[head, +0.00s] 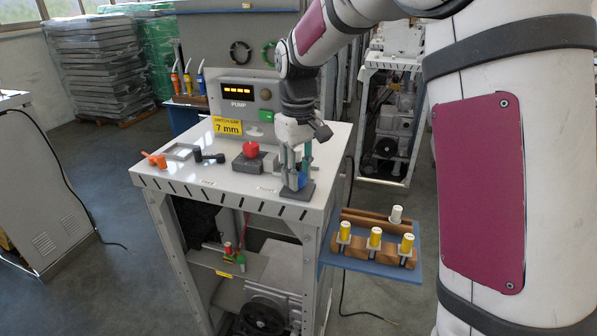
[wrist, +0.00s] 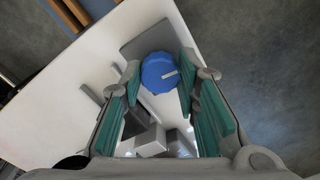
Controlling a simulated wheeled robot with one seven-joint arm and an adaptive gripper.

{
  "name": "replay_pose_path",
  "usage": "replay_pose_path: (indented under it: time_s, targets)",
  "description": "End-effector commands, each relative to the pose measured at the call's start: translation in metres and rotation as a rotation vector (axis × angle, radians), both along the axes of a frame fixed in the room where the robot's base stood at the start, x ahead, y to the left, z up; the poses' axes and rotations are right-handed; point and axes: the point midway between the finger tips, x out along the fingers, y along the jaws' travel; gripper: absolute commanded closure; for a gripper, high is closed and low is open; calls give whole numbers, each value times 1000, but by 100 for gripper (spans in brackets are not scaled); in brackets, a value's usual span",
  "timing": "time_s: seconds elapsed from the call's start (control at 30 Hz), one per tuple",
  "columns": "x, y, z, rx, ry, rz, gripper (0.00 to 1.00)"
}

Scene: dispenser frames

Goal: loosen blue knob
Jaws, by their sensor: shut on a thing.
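In the head view my gripper (head: 297,172) points down at the right part of the white pump table (head: 185,183). The fingers hide most of the knob there, over a dark base plate (head: 298,192).
A red knob (head: 251,149) on a dark block stands left of my gripper. Orange and black handles (head: 155,160) lie further left. The PUMP panel (head: 243,100) rises behind. A blue side shelf (head: 385,268) at the right carries several yellow-and-white capped pieces.

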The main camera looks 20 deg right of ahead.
Motion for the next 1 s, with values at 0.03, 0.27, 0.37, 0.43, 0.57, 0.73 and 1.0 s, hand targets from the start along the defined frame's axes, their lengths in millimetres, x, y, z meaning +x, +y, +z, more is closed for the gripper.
replay_pose_path:
  time_s: [0.03,0.27,0.37,0.43,0.57,0.73,1.0]
  targets:
    - [0,0,1,0,-3,23,99]
    - [1,0,1,1,-4,103,99]
    - [1,0,1,1,-4,118,99]
    - [1,0,1,0,-4,125,99]
    - [1,0,1,0,-4,130,99]
    - [1,0,1,0,-4,130,99]
    - [1,0,1,0,-3,129,51]
